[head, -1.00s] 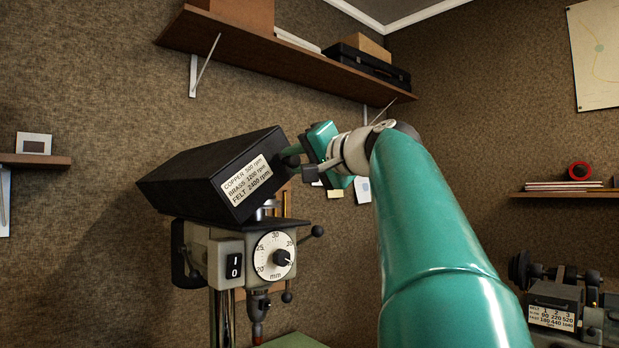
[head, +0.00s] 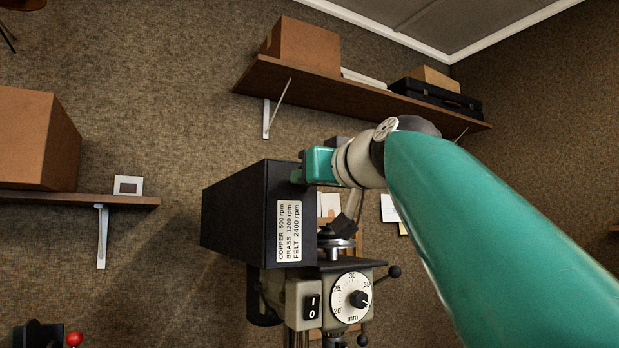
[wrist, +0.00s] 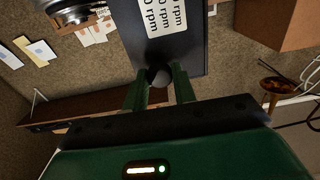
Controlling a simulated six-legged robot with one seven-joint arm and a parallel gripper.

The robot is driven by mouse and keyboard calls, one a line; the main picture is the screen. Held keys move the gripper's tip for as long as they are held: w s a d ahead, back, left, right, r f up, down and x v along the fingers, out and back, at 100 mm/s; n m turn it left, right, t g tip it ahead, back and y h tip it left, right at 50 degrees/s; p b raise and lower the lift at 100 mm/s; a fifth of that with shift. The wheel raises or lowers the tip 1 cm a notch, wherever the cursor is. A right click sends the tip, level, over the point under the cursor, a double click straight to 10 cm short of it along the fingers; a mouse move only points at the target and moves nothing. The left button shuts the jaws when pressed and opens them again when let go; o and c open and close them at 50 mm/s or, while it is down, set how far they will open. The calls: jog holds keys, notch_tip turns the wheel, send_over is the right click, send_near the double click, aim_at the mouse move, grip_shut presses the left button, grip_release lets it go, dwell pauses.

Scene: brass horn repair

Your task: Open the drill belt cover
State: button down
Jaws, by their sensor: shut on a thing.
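The drill belt cover (head: 238,215) is a black box with a white rpm label, swung up on the left side of the drill head (head: 318,292) and standing nearly on its side. Its label reads almost vertically. Below its raised edge, a pulley (head: 338,243) shows in the open. My gripper (head: 299,174) is at the top right edge of the cover. In the wrist view, the green fingers (wrist: 159,88) are shut on the cover's round dark knob (wrist: 160,76). The knob is mostly hidden in the head view.
A wooden shelf (head: 360,97) with boxes and a black case hangs above and behind my gripper. A lower shelf (head: 75,199) with a cardboard box (head: 36,138) is on the left. The wall between the cover and the left shelf is clear.

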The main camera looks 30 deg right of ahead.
jog(key=shift+a+f+n, duration=0.3)
jog(key=shift+a+n, duration=0.3)
jog(key=shift+a, duration=0.2)
jog(key=shift+a+f+n, duration=0.25)
jog(key=shift+a+n, duration=0.35)
jog(key=shift+a, duration=0.15)
jog(key=c, duration=1.1)
grip_release()
jog(key=shift+c, duration=0.2)
jog(key=shift+s, duration=0.1)
jog(key=s, duration=1.3)
jog(key=shift+s+d, duration=0.2)
jog(key=shift+s, duration=0.15)
